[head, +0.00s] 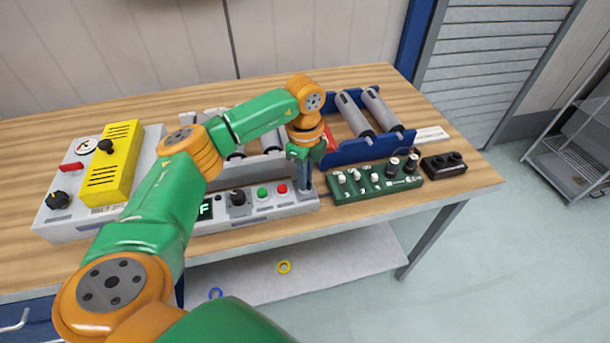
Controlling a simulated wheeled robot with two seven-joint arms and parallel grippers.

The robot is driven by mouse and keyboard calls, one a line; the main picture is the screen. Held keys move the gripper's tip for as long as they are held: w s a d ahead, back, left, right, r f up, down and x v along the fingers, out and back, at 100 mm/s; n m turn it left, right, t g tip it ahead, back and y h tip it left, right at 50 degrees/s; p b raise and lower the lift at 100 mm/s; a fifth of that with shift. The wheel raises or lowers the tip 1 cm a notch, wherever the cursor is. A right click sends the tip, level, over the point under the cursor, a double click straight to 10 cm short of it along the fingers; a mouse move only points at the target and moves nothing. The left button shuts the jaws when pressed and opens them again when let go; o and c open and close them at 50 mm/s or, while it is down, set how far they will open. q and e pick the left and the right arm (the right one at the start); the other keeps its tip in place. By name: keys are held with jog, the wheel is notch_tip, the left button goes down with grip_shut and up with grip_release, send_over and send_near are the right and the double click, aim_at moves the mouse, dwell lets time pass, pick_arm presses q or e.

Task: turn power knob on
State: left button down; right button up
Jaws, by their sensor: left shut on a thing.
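A grey control panel (225,226) lies along the front of the wooden table. It has a dark display (205,209) with a lit letter F showing, the rest hidden by my arm. A black knob (238,198), a green button (262,193) and a red button (282,189) sit to the right of the display. My left gripper (305,185) points down at the panel's right end, right of the red button. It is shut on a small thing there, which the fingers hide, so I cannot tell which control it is. My right gripper is not in view.
A green box (398,187) with several switches and knobs stands close right of my gripper, with a black socket block (444,165) beyond. Behind are grey rollers in a blue holder (365,150). At left is a yellow unit (112,163) on a grey box (70,232).

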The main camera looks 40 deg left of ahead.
pick_arm(q)
jog(key=shift+m, duration=0.3)
jog(key=m, duration=1.3)
jog(key=shift+m+b, duration=0.3)
jog(key=shift+m, duration=1.7)
jog(key=shift+w+r, duration=0.1)
jog(key=c, duration=0.9)
grip_release()
